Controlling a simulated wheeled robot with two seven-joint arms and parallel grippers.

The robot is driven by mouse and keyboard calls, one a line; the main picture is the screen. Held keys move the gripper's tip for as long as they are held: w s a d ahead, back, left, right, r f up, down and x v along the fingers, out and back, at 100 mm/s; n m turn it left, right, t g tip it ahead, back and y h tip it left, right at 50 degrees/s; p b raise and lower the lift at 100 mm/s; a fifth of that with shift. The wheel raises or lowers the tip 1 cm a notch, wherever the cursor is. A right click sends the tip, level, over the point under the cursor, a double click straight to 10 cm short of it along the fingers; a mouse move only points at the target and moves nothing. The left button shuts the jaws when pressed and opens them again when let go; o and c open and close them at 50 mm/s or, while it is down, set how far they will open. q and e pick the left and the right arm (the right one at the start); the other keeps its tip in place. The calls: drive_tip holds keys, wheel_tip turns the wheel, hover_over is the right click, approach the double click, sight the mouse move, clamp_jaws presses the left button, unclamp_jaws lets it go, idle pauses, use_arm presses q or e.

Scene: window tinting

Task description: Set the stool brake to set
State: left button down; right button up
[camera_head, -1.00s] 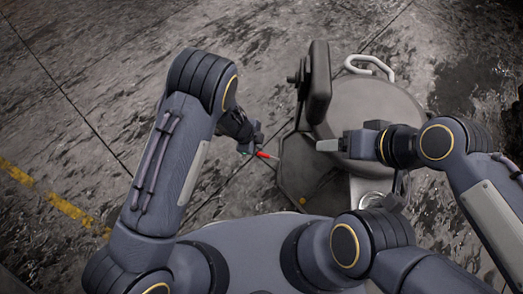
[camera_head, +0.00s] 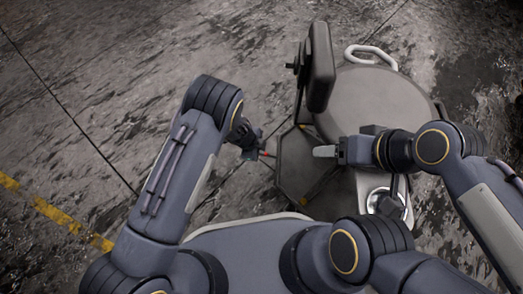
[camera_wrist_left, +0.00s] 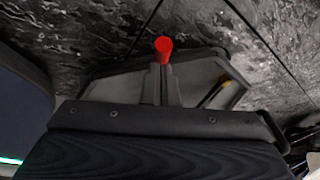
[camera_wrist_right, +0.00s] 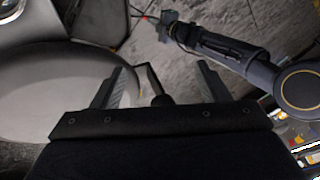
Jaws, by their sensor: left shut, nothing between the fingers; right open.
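The stool has a round dark grey seat (camera_head: 378,105) and an upright dark backrest (camera_head: 320,65). A red-tipped part (camera_head: 268,153), which may be the brake lever, shows at the left of its flat grey plate (camera_head: 287,165). In the left wrist view the red tip (camera_wrist_left: 164,48) shows just past my shut left fingers (camera_wrist_left: 161,85); I cannot tell whether they touch. My left gripper (camera_head: 254,146) holds nothing. My right gripper (camera_head: 330,151) is over the near side of the stool; in the right wrist view its fingers (camera_wrist_right: 157,90) are spread apart.
A white curved handle (camera_head: 370,55) stands at the seat's far side. A round metal part (camera_head: 385,201) sits on the near side, below my right forearm. The stained floor to the left is clear, with a yellow line (camera_head: 55,213).

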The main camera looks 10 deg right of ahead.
use_arm(q)
drive_tip(key=shift+a, duration=0.1)
idle(0.3)
drive_tip(key=a+f+b, duration=0.1)
drive_tip(key=a+f, duration=0.2)
drive_tip(key=f, duration=0.5)
drive_tip(key=shift+w, duration=0.4)
drive_tip(key=shift+s+a+f+b, duration=0.1)
drive_tip(key=shift+a+f+b, duration=0.05)
drive_tip(key=shift+f+b, duration=0.2)
idle(0.4)
drive_tip(key=shift+r, duration=0.1)
